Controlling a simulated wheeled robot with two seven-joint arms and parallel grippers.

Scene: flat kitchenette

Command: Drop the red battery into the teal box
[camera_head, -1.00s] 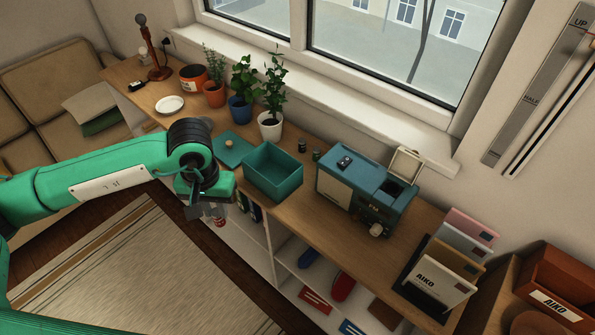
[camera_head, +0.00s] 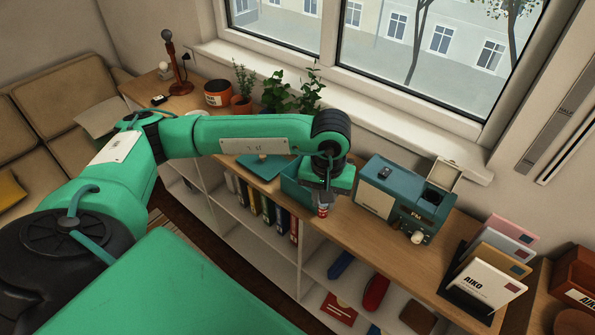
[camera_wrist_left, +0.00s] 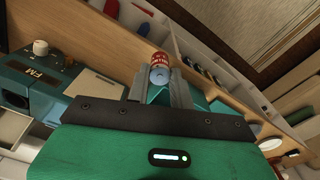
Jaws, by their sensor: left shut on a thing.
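The red battery (camera_head: 323,211) is between the fingers of my left gripper (camera_head: 322,205), at the front side of the teal box in the head view. The teal box (camera_head: 291,190) stands on the wooden counter, partly hidden behind my gripper and forearm. I cannot tell whether the battery is over the box opening or just in front of its wall. My right gripper is not in view.
A teal radio (camera_head: 372,193) with a raised flap stands right of the box. A flat teal lid (camera_head: 258,166) lies left of it. Potted plants (camera_head: 241,103) stand behind my arm. A letter rack (camera_head: 478,285) is at right. Shelves (camera_head: 231,213) with binders lie below the counter.

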